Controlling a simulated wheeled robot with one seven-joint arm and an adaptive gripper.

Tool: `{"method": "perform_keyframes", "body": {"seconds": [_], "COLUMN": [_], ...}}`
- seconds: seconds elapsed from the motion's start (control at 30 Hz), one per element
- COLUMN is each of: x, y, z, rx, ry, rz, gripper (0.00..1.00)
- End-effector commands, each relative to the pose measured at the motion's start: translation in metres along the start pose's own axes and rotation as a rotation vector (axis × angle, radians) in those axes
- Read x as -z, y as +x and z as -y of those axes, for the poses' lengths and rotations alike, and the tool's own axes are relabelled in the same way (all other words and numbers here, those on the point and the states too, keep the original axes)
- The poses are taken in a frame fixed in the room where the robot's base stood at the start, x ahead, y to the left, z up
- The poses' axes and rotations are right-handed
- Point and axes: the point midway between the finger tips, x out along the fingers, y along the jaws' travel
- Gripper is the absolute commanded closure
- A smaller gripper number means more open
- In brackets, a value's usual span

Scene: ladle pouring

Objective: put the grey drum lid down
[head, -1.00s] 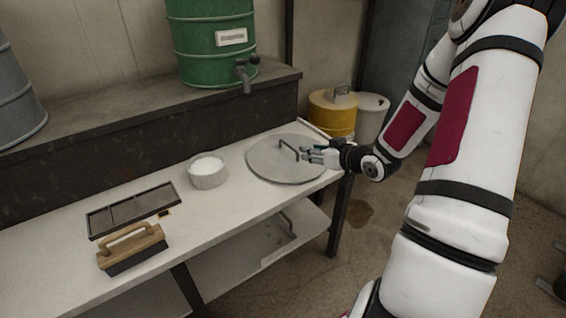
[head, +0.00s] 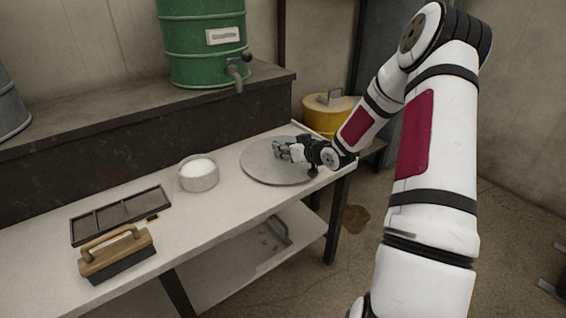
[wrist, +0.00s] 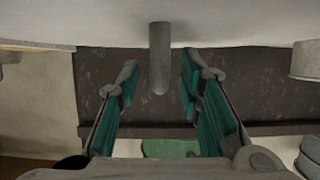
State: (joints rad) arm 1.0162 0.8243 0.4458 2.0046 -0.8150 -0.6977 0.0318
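The grey drum lid (head: 256,166) is a round disc lying flat on the right end of the white bench, near its front edge. My gripper (head: 281,150) is over the lid and hides its handle in the head view. In the wrist view the handle (wrist: 160,60) is a grey bar between the fingers of my gripper (wrist: 160,75). A gap shows on both sides of it, so the fingers are open and not touching it.
The white bench (head: 215,225) also holds a bowl of white stuff (head: 198,175), a dark divided tray (head: 121,214) and a wooden-handled brush (head: 118,254). A green drum with a tap (head: 200,60) stands on the dark ledge behind. A yellow container (head: 328,115) is beyond the bench's right end.

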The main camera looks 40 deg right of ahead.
Motion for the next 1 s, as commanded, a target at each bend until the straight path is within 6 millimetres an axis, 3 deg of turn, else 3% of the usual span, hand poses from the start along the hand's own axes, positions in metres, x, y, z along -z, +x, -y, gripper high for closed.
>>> {"method": "perform_keyframes", "body": {"seconds": [0.1,0.37,0.53,1.0], "x": [-0.0002,0.0008,0.0008,0.0048], "y": [0.0112,0.0129,0.0127,0.0115], "z": [-0.0001,0.0001,0.0001,0.0], "rx": [-0.001,-0.001,-0.001,-0.001], "ry": [0.0,0.001,0.0,-0.001], "rz": [-0.001,0.0,0.0,-0.003], "gripper": [0.67,0.67,1.0,1.0]}}
